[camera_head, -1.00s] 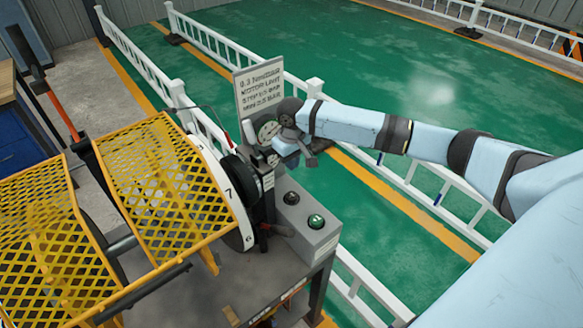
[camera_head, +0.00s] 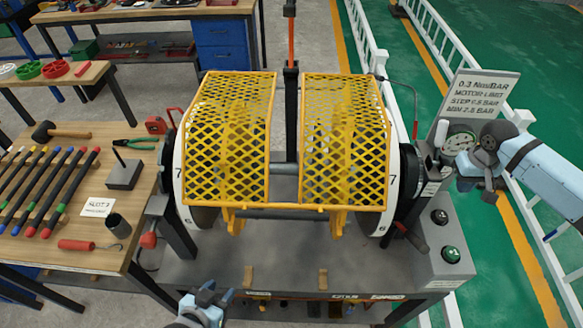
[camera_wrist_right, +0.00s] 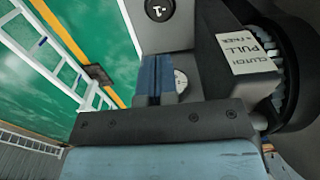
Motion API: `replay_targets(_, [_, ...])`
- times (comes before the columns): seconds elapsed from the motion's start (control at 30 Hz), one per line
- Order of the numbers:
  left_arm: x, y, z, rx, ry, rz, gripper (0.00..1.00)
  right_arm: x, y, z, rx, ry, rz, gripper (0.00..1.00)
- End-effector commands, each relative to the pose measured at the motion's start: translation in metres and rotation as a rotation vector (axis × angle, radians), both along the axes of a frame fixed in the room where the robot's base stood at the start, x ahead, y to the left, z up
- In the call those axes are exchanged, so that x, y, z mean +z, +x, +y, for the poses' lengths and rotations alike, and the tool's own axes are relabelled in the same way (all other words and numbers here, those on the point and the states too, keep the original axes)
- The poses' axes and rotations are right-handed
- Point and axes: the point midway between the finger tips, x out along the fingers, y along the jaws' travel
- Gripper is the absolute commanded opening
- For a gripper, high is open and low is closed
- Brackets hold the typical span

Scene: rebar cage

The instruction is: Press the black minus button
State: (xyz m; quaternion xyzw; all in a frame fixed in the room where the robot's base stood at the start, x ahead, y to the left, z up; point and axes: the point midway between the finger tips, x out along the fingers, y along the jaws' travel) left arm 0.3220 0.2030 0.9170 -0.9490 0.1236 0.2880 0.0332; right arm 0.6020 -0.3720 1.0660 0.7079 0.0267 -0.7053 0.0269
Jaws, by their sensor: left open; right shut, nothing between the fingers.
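A black round button (camera_head: 439,216) sits on the grey control box (camera_head: 430,270) at the right end of the machine, with a green button (camera_head: 451,254) nearer me. In the right wrist view a black round button marked "T-" (camera_wrist_right: 159,9) shows at the top edge, partly cut off. My right gripper (camera_head: 489,196) is beside the gauge, above and to the right of the box, apart from the buttons. In the wrist view its fingers (camera_wrist_right: 157,62) are shut and empty, pointing toward the marked button. My left gripper (camera_head: 207,297) is open and empty at the bottom.
A pressure gauge (camera_head: 458,144) and a sign (camera_head: 478,98) stand by my right wrist. Yellow mesh guards (camera_head: 345,140) cover the drum. A white railing (camera_head: 525,225) runs behind. A tool table (camera_head: 75,200) is at left.

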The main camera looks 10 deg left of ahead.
Motion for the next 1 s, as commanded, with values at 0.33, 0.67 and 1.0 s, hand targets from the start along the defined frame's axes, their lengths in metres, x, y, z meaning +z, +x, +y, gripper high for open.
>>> replay_targets(0.33, [-0.036, 0.002, -0.001, -0.001, -0.004, -0.003, 0.45, -0.007, 0.004, 0.001, -0.002, 0.004, -0.002, 0.0])
replay_targets(0.67, [-0.11, 0.01, -0.007, -0.012, -0.013, 0.0, 0.45, 0.003, 0.003, 0.001, -0.002, 0.004, -0.001, 0.0])
replay_targets(1.0, [-0.126, 0.008, -0.014, -0.023, -0.025, -0.004, 0.45, 0.016, -0.002, 0.001, 0.001, 0.001, 0.002, 0.0])
